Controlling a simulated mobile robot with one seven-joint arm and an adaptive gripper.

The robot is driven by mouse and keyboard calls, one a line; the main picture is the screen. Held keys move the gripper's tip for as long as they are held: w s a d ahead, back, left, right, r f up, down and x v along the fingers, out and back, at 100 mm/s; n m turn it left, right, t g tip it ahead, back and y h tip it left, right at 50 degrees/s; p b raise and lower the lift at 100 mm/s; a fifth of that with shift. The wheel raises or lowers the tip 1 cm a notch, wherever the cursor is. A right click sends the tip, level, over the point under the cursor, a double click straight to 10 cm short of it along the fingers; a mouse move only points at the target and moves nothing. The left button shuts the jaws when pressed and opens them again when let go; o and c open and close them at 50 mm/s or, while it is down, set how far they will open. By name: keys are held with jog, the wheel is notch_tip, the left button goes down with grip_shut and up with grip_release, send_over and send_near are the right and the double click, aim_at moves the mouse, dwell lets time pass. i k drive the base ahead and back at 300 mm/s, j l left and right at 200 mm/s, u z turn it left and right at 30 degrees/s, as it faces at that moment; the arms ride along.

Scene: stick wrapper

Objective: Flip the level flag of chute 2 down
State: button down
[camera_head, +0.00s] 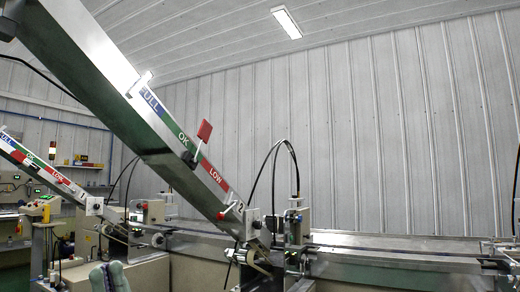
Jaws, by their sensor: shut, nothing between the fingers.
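The near chute (85,75) slopes from the upper left down to the machine at the centre. A plate with the number 2 (238,207) sits at its lower end. Its side carries a blue FULL band (152,102), a green OK band (181,138) and a red LOW band (215,174). The level flag (205,131) is a red square on a short pale stem. It stands up above the chute, its stem meeting the edge near the OK and LOW border. I cannot make out my gripper in this view.
A second, smaller chute (40,168) with similar bands slopes at the far left. A long metal conveyor (400,255) runs to the right. Black cables (272,160) arch above the machine. A grey-green form (112,277) shows at the bottom edge. The space right of the flag looks open.

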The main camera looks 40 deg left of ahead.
aim_at(206, 130)
jog(key=i+u, duration=0.25)
jog(key=i, duration=0.15)
jog(key=i+l+u, duration=0.55)
jog(key=i, duration=0.2)
jog(key=i+l+u, duration=0.25)
jog(key=u, duration=0.15)
jog(key=i+l+u, duration=0.4)
